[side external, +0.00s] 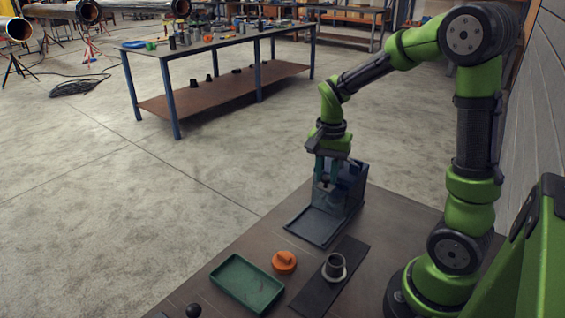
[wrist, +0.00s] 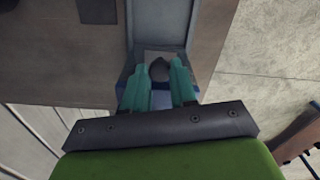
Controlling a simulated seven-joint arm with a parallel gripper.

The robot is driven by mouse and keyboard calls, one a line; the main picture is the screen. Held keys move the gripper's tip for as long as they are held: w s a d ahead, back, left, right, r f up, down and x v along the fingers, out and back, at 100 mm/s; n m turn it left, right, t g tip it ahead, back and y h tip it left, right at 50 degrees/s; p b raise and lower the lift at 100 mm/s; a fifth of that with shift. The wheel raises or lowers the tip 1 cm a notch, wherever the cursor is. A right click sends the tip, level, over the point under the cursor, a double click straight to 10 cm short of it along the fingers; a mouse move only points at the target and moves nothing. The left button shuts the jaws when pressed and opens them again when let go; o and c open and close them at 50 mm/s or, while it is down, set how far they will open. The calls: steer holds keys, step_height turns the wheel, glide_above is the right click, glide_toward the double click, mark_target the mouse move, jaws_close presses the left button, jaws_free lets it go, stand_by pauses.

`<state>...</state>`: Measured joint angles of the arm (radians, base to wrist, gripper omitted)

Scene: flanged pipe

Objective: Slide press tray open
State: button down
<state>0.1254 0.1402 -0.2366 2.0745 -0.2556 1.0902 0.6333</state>
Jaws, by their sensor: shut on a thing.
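The press (side external: 352,180) is a dark blue-grey box frame near the table's far edge. Its flat, rimmed tray (side external: 314,226) extends from the box toward the front left, with its floor bare. It also shows as a grey channel in the wrist view (wrist: 160,25). My gripper (side external: 325,184) points down at the front of the box, above the tray's inner end. In the wrist view its teal fingers (wrist: 160,75) close around a dark rounded knob (wrist: 159,70). I cannot tell whether the knob belongs to the tray or the press.
A grey flanged pipe piece (side external: 334,265) stands on a black mat (side external: 318,296). An orange part (side external: 285,262) and an empty green tray (side external: 247,283) lie to its left. A black ball (side external: 193,310) sits at the front edge. The table right of the press is clear.

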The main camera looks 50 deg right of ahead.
steer(key=a, duration=1)
steer(key=shift+r, duration=0.1)
steer(key=c, duration=1.2)
jaws_free()
step_height(320, 180, up, 17)
steer(key=shift+f, duration=0.1)
